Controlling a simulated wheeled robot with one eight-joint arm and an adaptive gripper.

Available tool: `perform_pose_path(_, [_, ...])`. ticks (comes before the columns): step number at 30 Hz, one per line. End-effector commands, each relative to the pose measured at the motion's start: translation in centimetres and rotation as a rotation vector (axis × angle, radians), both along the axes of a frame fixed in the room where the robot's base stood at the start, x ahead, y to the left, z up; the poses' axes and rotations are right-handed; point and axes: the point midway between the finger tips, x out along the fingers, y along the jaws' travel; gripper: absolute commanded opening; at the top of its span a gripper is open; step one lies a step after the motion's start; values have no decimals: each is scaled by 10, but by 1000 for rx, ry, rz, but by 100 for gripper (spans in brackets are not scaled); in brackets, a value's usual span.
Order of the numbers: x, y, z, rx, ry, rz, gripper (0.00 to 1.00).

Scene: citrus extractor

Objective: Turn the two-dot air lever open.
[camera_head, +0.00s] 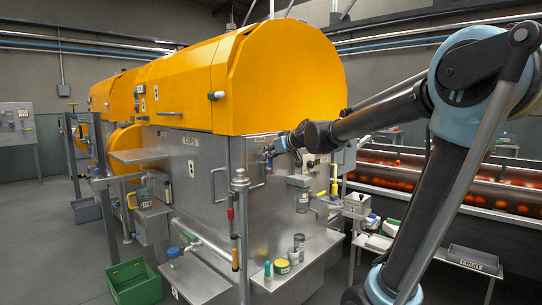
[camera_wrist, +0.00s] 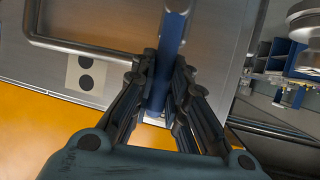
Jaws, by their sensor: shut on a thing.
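The blue air lever (camera_wrist: 172,28) runs up the middle of the wrist view, in front of a bare steel panel. My gripper (camera_wrist: 166,65) is shut on it, with dark fingers on both sides of the blue bar. A pale plate with two black dots (camera_wrist: 86,74) is on the panel to the left of the lever. In the head view my gripper (camera_head: 271,151) is at the right side of the machine, just below the orange hood. The lever is too small there to make out clearly, and the fingers hide part of it in the wrist view.
A steel bar handle (camera_wrist: 75,45) is close to the left of my fingers in the wrist view. The orange hood (camera_head: 285,85) is above my gripper. A steel shelf (camera_head: 312,247) with jars stands below. Conveyors with oranges (camera_head: 470,195) are on the right.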

Motion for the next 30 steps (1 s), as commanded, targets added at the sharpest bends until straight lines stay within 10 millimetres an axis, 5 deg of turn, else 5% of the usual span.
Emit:
perform_pose_path(2, [-1, 0, -1, -1, 1, 2, 0])
perform_pose_path(3, [-1, 0, -1, -1, 1, 2, 19])
perform_pose_path(6, [-1, 0, -1, -1, 0, 1, 36])
perform_pose_path(19, [-3, -3, 1, 0, 0, 0, 36])
perform_pose_path(30, [-32, -28, 17, 0, 1, -1, 36])
